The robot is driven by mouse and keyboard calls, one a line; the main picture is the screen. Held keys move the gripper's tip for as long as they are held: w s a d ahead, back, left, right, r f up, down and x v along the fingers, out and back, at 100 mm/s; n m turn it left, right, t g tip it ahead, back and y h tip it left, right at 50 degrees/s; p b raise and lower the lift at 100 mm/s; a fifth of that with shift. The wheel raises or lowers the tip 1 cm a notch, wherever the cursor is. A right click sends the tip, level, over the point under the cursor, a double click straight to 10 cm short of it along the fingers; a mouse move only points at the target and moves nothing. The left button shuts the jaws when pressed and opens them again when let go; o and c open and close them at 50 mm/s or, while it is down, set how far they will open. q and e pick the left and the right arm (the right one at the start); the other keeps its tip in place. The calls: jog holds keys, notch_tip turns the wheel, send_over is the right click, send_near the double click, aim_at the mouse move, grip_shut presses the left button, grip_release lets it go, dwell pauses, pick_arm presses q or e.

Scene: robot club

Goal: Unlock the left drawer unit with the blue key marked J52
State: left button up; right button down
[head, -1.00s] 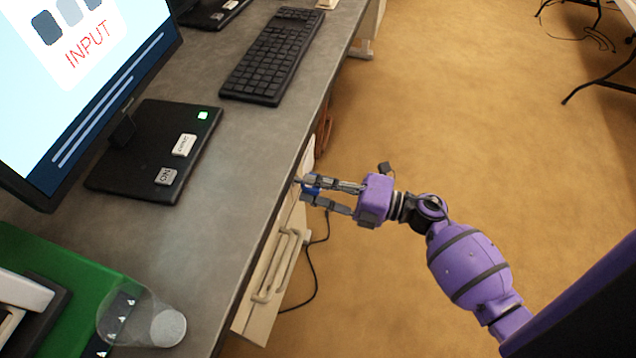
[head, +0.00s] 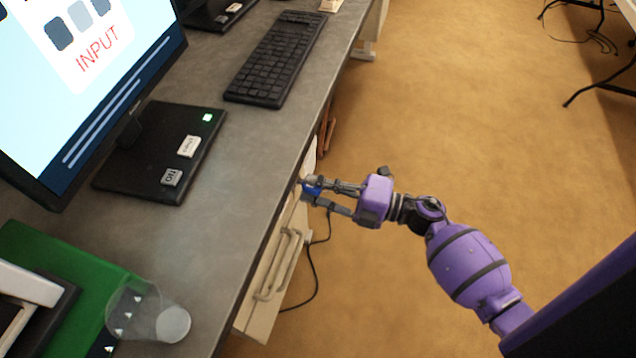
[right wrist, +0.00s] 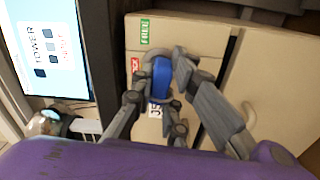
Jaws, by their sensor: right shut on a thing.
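My right gripper (head: 308,192) is shut on the blue key (head: 312,186) at the front of the beige drawer unit (head: 268,300) under the desk. In the right wrist view, the blue key head (right wrist: 161,77) sits between the fingers against the drawer unit's front (right wrist: 185,38). A white tag (right wrist: 154,110) with partly readable lettering, seemingly "J5", hangs below it. A green label (right wrist: 145,32) and a red label (right wrist: 135,65) are on the front near the key. The key's tip and the keyhole are hidden, so I cannot tell how deep it sits. My left gripper is out of view.
The grey desk top (head: 235,190) overhangs close to my right gripper. It bears a monitor (head: 90,80), a keyboard (head: 275,58) and a clear tumbler (head: 145,312). Light drawer handles (head: 280,265) stick out nearby. A black cable hangs beside the unit. The floor to the right is open.

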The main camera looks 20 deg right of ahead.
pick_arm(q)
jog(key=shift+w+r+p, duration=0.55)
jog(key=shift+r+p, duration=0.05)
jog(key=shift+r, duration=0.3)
pick_arm(e)
jog(key=shift+m, duration=0.9)
jog(key=shift+m+p, duration=0.3)
jog(key=shift+m, duration=0.2)
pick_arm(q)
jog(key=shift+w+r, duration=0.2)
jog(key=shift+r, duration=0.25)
pick_arm(e)
jog(key=shift+m, duration=0.3)
pick_arm(q)
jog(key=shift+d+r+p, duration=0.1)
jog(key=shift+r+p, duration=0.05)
jog(key=shift+p, duration=0.4)
pick_arm(e)
jog(key=shift+m, duration=1)
